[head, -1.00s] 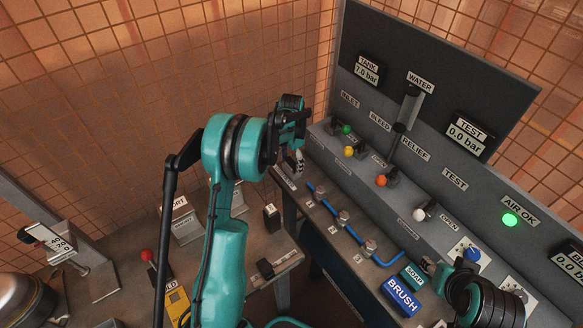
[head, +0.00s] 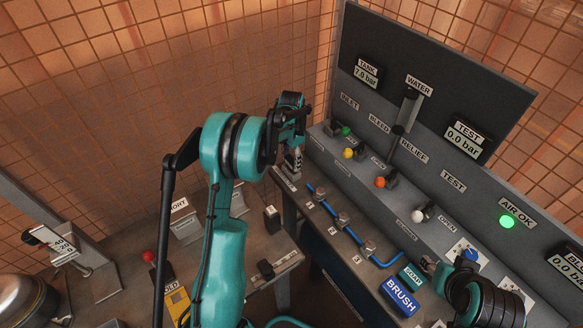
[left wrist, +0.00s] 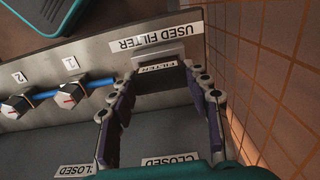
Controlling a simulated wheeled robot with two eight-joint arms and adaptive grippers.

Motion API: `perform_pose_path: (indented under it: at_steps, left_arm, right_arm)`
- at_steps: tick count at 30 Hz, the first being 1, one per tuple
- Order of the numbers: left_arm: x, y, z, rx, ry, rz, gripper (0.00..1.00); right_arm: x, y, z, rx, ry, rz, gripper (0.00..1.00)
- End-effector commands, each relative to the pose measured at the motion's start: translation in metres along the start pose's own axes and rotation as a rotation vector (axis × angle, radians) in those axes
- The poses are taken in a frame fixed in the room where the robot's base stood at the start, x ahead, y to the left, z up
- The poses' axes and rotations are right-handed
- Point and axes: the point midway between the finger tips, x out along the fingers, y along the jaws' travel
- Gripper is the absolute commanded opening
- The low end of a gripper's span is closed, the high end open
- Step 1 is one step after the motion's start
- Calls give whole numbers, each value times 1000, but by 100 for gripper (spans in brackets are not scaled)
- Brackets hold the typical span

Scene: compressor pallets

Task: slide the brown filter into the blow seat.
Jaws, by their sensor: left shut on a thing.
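My left gripper (head: 293,148) is shut on a small dark block with a white FILTER label, the filter (left wrist: 158,76). Its brown colour does not show clearly. In the left wrist view the fingers (left wrist: 163,110) stand on both sides of it, close to the USED FILTER plate (left wrist: 155,38). In the head view the gripper is over the far left end of the bench; I cannot tell whether the filter touches the bench. I cannot make out the blow seat. My right arm is at the lower right, its fingers not clear.
The bench has a blue pipe (head: 352,233) with several numbered fittings and a row of coloured valve knobs. A blue BRUSH block (head: 401,296) and a teal SOAP block (head: 412,276) lie near the right arm. A tiled wall (head: 130,110) rises close behind the left gripper.

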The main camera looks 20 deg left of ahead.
Motion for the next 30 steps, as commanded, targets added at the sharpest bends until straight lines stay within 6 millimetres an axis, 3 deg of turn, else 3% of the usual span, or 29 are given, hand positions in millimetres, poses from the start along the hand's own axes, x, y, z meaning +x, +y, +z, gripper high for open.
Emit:
perform_pose_path:
  at_steps: [30]
  left_arm:
    - [-40, 0, 0, 0, 0, 0, 2]
  right_arm:
    - [-19, 0, -14, 0, 0, 0, 40]
